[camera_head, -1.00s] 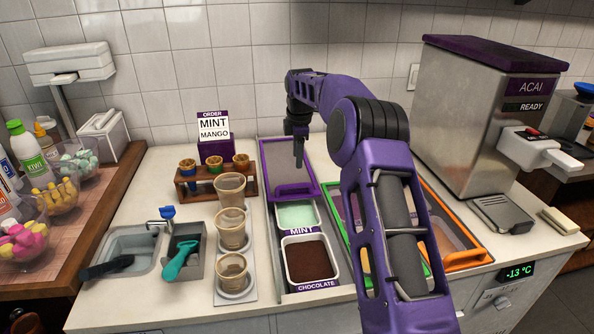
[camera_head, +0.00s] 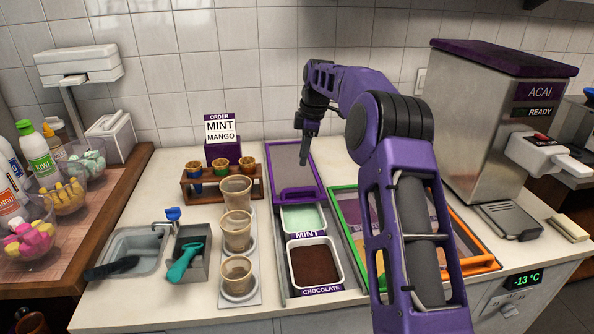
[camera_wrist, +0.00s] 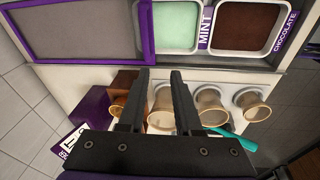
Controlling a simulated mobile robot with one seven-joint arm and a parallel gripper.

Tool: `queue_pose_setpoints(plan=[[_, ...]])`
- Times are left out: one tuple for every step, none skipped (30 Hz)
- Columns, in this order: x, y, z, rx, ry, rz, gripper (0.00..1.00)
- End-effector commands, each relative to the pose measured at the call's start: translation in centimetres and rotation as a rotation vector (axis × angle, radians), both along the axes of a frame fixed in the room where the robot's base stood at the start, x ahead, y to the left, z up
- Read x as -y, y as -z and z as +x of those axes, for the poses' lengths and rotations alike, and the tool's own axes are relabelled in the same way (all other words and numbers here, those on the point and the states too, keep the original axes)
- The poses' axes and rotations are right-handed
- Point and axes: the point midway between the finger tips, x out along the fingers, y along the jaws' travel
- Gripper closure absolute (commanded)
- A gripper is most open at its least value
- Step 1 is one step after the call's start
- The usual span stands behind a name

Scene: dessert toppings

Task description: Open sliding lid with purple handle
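The sliding lid (camera_head: 291,165) is a grey panel in a purple frame. It lies at the back of the narrow counter well, with its purple handle (camera_head: 297,194) at the front end. The mint tub (camera_head: 302,218) in front of the handle is uncovered. In the wrist view the lid (camera_wrist: 72,30) is at the upper left, beside the open mint tub (camera_wrist: 176,25). My gripper (camera_head: 304,160) hangs over the lid's right side in the head view. In the wrist view my gripper (camera_wrist: 160,74) shows its two fingers apart, with nothing between them.
An open chocolate tub (camera_head: 315,265) is in front of the mint. Clear cups (camera_head: 237,228) stand left of the well, with a cone rack (camera_head: 207,185) and an order sign (camera_head: 220,130) behind. A green-framed lid (camera_head: 340,215) and an orange-framed lid (camera_head: 478,263) are to the right.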

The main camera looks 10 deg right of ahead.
Motion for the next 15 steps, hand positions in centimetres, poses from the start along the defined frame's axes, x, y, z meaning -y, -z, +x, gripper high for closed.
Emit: queue_pose_setpoints(plan=[[0.2, 2.0, -0.8, -0.043, 0.056, 0.068, 0.67], [0.0, 3.0, -1.3, -0.070, 0.095, 0.118, 0.67], [-0.2, 4.2, -2.0, -0.106, 0.150, 0.187, 0.67], [-0.4, 5.0, -2.4, -0.135, 0.194, 0.240, 0.67], [-0.6, 5.7, -2.9, -0.164, 0.239, 0.290, 0.67], [-0.7, 6.6, -3.4, -0.200, 0.300, 0.360, 0.67], [-0.9, 7.2, -3.8, -0.227, 0.347, 0.410, 0.67], [-1.0, 7.7, -4.1, -0.255, 0.396, 0.462, 0.67], [-1.1, 8.3, -4.5, -0.292, 0.461, 0.529, 0.67], [-1.1, 8.8, -4.8, -0.321, 0.513, 0.580, 0.67], [-1.1, 9.2, -5.0, -0.349, 0.564, 0.630, 0.67], [-1.0, 9.7, -5.2, -0.386, 0.634, 0.697, 0.67], [-0.9, 10.0, -5.4, -0.414, 0.687, 0.746, 0.67], [-0.8, 10.3, -5.5, -0.442, 0.741, 0.798, 0.67], [-0.5, 10.6, -5.6, -0.479, 0.813, 0.864, 0.67]])
